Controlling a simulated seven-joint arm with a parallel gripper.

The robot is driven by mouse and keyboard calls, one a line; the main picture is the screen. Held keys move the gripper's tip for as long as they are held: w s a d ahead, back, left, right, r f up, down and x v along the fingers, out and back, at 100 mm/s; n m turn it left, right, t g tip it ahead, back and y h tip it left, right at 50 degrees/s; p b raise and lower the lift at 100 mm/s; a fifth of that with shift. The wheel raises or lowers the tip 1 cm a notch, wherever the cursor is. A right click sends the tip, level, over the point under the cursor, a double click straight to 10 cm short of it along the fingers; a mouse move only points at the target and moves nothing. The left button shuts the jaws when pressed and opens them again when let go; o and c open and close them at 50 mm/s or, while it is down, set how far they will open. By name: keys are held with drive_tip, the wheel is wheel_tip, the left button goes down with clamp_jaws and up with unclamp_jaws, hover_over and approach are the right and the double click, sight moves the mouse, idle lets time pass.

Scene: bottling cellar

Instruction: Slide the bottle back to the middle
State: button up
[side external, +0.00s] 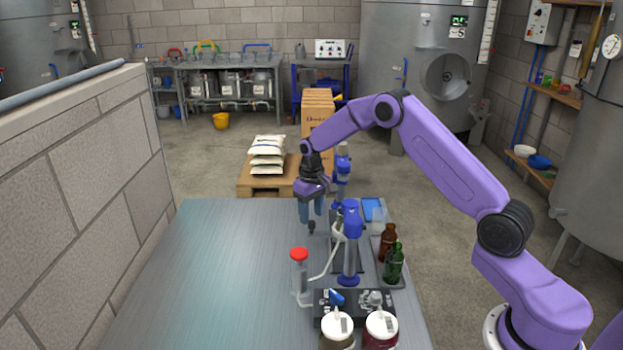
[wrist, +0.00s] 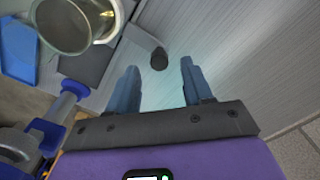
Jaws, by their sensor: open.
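My gripper (side external: 312,212) points down above the far part of the metal-topped bench, left of the blue-and-grey bottling stand. In the wrist view its two blue fingers (wrist: 158,68) are apart with nothing clamped between them. A small dark round-ended object (wrist: 159,59) shows between and beyond the fingertips; it also shows just under the gripper in the side view (side external: 311,228). I cannot tell whether it is a bottle. A brown bottle (side external: 387,243) and a green bottle (side external: 394,266) stand upright on a grey tray at the bench's right side, apart from my gripper.
The stand's blue-capped column (side external: 351,250) is close on the right of my gripper. A red-topped post (side external: 299,270) stands nearer the camera. Two lidded jars (side external: 337,328) are at the near edge. A metal vessel (wrist: 62,26) shows in the wrist view. The bench's left side (side external: 220,270) is clear.

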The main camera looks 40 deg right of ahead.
wheel_tip(320, 180, up, 14)
drive_tip(key=shift+r, duration=0.25)
idle(0.3)
drive_tip(key=s+a+r+n, duration=0.2)
drive_tip(key=s+a+n, duration=0.1)
drive_tip(key=s+a, duration=0.55)
drive_tip(key=s+a+r+n, duration=0.2)
drive_tip(key=s+a+n, duration=0.1)
drive_tip(key=s+a, duration=0.55)
drive_tip(key=s+d+f+n, duration=0.2)
drive_tip(key=s+n, duration=0.1)
drive_tip(key=s, duration=1)
drive_tip(key=s+d+f+n, duration=0.1)
drive_tip(key=s+d+n, duration=0.1)
drive_tip(key=s, duration=1.1)
drive_tip(key=shift+d+f+n, duration=0.3)
drive_tip(key=shift+f+n, duration=0.05)
drive_tip(key=shift+n, duration=0.45)
